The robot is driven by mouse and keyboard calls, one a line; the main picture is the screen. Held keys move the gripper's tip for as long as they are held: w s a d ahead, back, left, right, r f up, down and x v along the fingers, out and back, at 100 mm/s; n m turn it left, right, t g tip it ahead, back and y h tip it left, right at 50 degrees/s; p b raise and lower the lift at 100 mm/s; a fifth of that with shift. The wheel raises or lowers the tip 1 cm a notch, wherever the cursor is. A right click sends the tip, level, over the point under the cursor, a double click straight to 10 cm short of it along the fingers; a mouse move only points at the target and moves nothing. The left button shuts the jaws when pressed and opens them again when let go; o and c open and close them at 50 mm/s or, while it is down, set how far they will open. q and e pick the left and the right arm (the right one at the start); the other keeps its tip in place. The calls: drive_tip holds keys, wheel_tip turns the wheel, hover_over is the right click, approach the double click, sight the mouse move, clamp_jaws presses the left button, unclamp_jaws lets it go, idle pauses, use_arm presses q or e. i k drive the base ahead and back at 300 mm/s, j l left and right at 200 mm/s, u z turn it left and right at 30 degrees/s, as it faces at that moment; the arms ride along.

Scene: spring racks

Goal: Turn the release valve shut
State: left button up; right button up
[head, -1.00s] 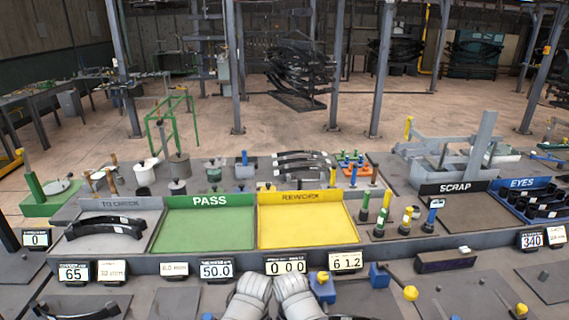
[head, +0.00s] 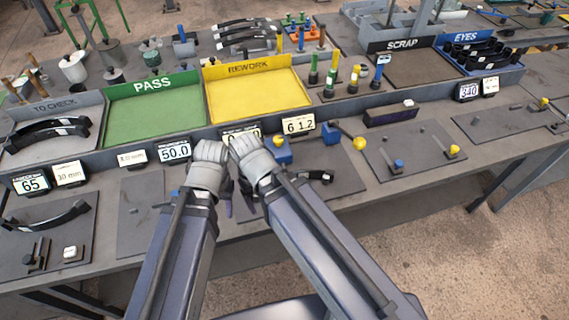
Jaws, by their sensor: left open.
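No part is labelled as the release valve, and I cannot tell for sure which one it is. A blue block with a yellow knob (head: 277,146) stands on the bench just right of my wrists. A second blue block (head: 328,131) is beside it, with a yellow ball on a lever (head: 359,144) to its right. My left gripper (head: 226,192) is open, pointing down between my two forearms, apart from the blue blocks. My right gripper is mostly hidden behind its own wrist, so its jaws cannot be made out.
Small levers with a blue ball (head: 398,164) and a yellow ball (head: 453,151) stand on a plate to the right. The green PASS tray (head: 155,115) and yellow REWORK tray (head: 258,95) lie behind the displays. A black curved spring (head: 47,215) lies at left. Floor is clear at lower right.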

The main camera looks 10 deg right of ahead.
sight(277, 140)
drive_tip(key=i+j+z, duration=0.1)
drive_tip(key=z, duration=0.25)
drive_tip(key=i+j+z, duration=0.35)
drive_tip(key=k+l, duration=0.05)
drive_tip(key=l, duration=0.05)
